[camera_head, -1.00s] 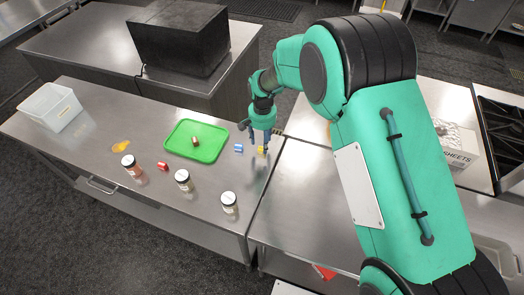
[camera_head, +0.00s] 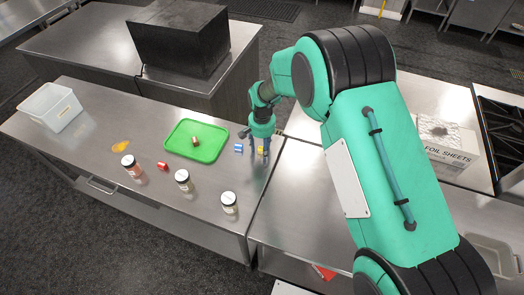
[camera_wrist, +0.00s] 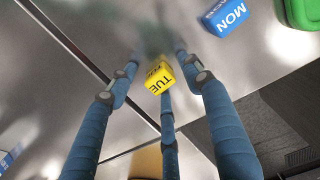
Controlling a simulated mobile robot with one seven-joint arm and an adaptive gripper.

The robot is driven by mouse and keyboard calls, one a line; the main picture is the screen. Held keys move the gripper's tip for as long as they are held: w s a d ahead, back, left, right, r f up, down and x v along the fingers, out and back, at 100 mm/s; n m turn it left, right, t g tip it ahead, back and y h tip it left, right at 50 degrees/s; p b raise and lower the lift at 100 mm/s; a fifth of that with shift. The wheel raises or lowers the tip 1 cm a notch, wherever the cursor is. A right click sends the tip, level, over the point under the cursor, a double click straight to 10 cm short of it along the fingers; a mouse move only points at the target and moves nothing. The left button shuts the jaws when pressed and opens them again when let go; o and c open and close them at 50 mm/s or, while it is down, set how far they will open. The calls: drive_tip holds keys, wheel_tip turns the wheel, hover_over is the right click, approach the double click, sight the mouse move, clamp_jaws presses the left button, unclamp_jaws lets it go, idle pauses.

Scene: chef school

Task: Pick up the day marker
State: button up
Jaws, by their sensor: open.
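A yellow day marker (camera_wrist: 159,79) reading "TUE" lies on the steel counter, between the blue fingers of my gripper (camera_wrist: 158,66) in the wrist view. In the head view the yellow marker (camera_head: 265,151) is partly hidden by my gripper (camera_head: 257,152), which is over it, fingers pointing down. My gripper is open; I cannot tell whether a finger touches the marker. A blue day marker (camera_head: 238,148) lies just to the left; it reads "MON" in the wrist view (camera_wrist: 226,15). A red block (camera_head: 162,166), perhaps another marker, lies farther left.
A green tray (camera_head: 211,153) with a small brown object (camera_head: 195,140) lies left of the markers. Three lidded jars (camera_head: 132,166) (camera_head: 184,180) (camera_head: 229,203) stand along the front.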

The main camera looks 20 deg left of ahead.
sight(262, 148)
drive_tip(key=c, duration=1.1)
drive_tip(key=shift+r, duration=0.15)
drive_tip(key=shift+r, duration=0.45)
wheel_tip(262, 148, up, 2)
drive_tip(key=shift+r, duration=0.1)
drive_tip(key=s+d, duration=0.3)
drive_tip(key=s, duration=0.1)
drive_tip(key=s+d+r, duration=0.1)
drive_tip(key=s+d, duration=0.2)
drive_tip(key=s, duration=0.1)
drive_tip(key=s+d, duration=0.3)
drive_tip(key=s, duration=0.2)
drive_tip(key=shift+d+r, duration=0.2)
drive_tip(key=shift+r, duration=0.1)
